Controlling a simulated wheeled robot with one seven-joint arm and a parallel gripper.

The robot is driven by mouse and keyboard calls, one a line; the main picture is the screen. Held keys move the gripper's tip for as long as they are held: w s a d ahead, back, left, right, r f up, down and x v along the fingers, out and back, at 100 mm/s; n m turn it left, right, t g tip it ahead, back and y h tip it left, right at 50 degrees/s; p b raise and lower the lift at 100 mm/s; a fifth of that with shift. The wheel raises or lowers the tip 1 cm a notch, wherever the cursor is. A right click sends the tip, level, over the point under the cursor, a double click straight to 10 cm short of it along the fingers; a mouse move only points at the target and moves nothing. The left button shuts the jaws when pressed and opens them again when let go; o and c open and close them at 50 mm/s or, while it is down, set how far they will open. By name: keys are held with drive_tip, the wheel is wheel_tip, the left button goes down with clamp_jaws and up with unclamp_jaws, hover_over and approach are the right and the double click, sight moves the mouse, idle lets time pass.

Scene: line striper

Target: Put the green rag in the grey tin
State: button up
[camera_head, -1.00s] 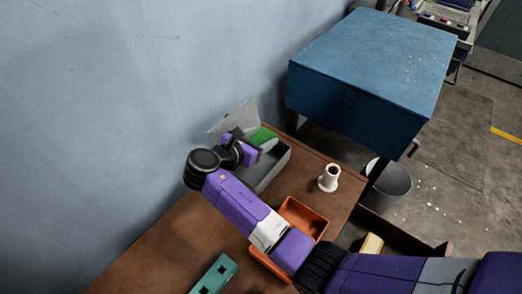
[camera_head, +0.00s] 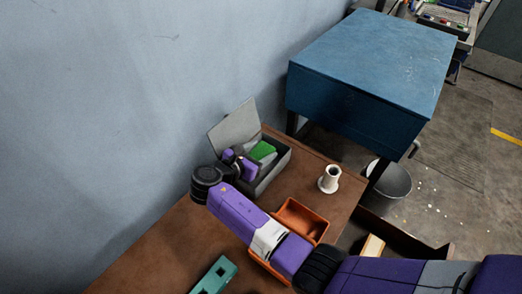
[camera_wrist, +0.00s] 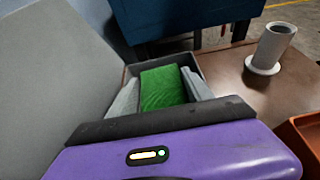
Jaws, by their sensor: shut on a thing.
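The grey tin (camera_head: 271,178) stands on the brown table against the wall, with its lid (camera_head: 234,126) raised on the wall side. The green rag (camera_head: 262,150) is between the fingers of my gripper (camera_head: 252,156), at the tin's opening. In the wrist view the rag (camera_wrist: 163,88) lies between the two grey fingers of my gripper (camera_wrist: 160,92), and the tin's dark far wall (camera_wrist: 160,66) shows just behind it. My gripper is shut on the rag. Whether the rag touches the tin's floor is hidden.
A white flanged tube (camera_head: 329,179) stands right of the tin. An orange tray (camera_head: 306,217) lies nearer, beside my arm. A teal block with holes (camera_head: 214,275) is at the front. A blue cabinet (camera_head: 365,70) stands behind the table, with a grey bin (camera_head: 392,180) on the floor.

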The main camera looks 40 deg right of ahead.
drive_tip(key=shift+f, duration=0.4)
drive_tip(key=o, duration=1.3)
drive_tip(key=shift+o, duration=0.2)
drive_tip(key=shift+r, duration=0.1)
drive_tip(key=shift+r, duration=0.35)
drive_tip(key=v, duration=1.2)
drive_tip(key=shift+r, duration=0.15)
